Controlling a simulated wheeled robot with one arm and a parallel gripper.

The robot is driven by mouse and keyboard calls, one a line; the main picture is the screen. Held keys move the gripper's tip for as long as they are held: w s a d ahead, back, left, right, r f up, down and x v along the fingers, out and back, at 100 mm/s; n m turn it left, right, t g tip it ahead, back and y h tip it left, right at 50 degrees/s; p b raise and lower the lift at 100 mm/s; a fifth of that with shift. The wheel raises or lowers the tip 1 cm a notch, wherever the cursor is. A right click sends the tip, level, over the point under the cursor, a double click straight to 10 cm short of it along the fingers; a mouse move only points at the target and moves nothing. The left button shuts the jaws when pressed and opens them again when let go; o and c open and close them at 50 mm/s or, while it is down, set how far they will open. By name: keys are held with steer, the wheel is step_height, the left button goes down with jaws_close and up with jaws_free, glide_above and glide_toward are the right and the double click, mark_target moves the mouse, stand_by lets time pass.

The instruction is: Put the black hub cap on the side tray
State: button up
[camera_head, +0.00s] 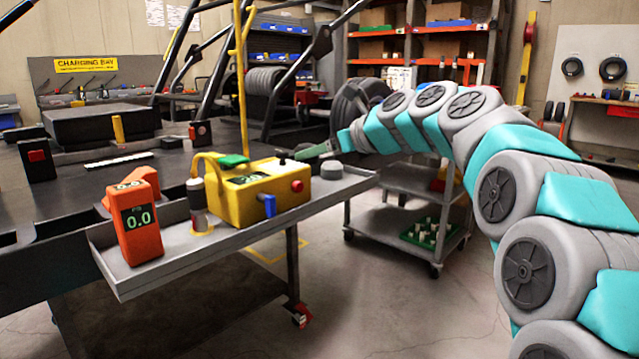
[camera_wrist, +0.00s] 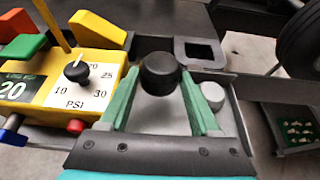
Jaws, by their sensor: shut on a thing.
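The black hub cap (camera_wrist: 160,76) is a dark round piece between the green fingertips of my gripper (camera_wrist: 159,82) in the wrist view. My gripper is shut on it, with a finger on each side. In the head view my gripper (camera_head: 308,153) is over the right end of the grey side tray (camera_head: 185,262), just right of the yellow box; I cannot pick out the cap clearly there. The tray also shows below the cap in the wrist view (camera_wrist: 160,118). I cannot tell whether the cap touches the tray.
The yellow gauge box (camera_head: 262,192) with a black knob (camera_wrist: 76,71) stands left of my gripper. A grey round piece (camera_head: 332,169) sits to the right. A square-holed grey holder (camera_wrist: 200,52) lies beyond. An orange gauge (camera_head: 138,220) stands at the tray's left end.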

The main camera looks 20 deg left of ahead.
mark_target(317, 190)
steer(key=shift+f+b, duration=0.5)
steer(key=shift+f, duration=2.3)
steer(key=shift+f, duration=0.15)
steer(key=o, duration=1.2)
steer(key=shift+d+r, duration=0.2)
steer(key=shift+r, duration=0.1)
steer(key=v, duration=1.1)
steer(key=shift+s+d+p, duration=0.2)
steer(key=shift+d+p, duration=0.05)
steer(key=shift+p, duration=0.15)
